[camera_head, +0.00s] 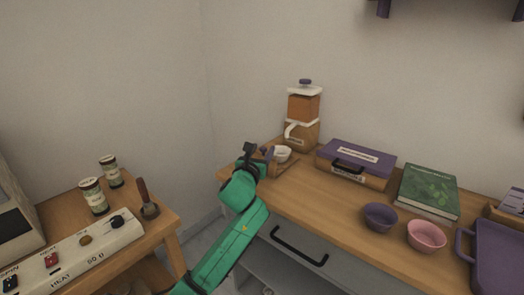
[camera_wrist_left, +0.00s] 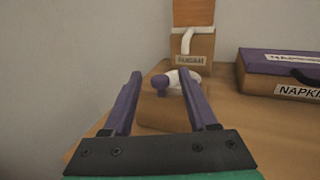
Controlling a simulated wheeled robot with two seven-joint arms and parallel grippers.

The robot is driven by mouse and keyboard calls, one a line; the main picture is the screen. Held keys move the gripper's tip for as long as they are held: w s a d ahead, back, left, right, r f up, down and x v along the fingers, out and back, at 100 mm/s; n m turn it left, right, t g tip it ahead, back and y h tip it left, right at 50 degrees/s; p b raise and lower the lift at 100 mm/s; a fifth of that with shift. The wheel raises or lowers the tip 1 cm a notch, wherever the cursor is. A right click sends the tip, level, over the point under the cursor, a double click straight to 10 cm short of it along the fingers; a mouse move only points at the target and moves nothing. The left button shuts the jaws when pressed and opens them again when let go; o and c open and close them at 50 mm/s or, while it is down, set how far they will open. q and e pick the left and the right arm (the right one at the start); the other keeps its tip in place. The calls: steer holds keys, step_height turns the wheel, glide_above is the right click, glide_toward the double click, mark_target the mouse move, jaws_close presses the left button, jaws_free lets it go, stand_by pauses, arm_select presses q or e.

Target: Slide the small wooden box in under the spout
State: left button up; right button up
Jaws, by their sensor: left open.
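The small wooden box (camera_wrist_left: 165,114) with a purple knob (camera_wrist_left: 160,84) shows between my left fingers in the left wrist view. A white cup or bowl (camera_head: 282,154) is just behind the box. The dispenser (camera_head: 303,108) stands beyond, its white spout (camera_head: 291,130) over the area behind the box. My right gripper is not in view.
A purple-lidded napkin box (camera_head: 355,162) stands right of the dispenser. A green book (camera_head: 428,190), a purple bowl (camera_head: 380,217) and a pink bowl (camera_head: 426,236) lie further right. A wall is close behind. The wooden table (camera_head: 310,195) is clear at its front left.

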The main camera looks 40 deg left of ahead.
arm_select(q)
jaws_close()
stand_by(1.4)
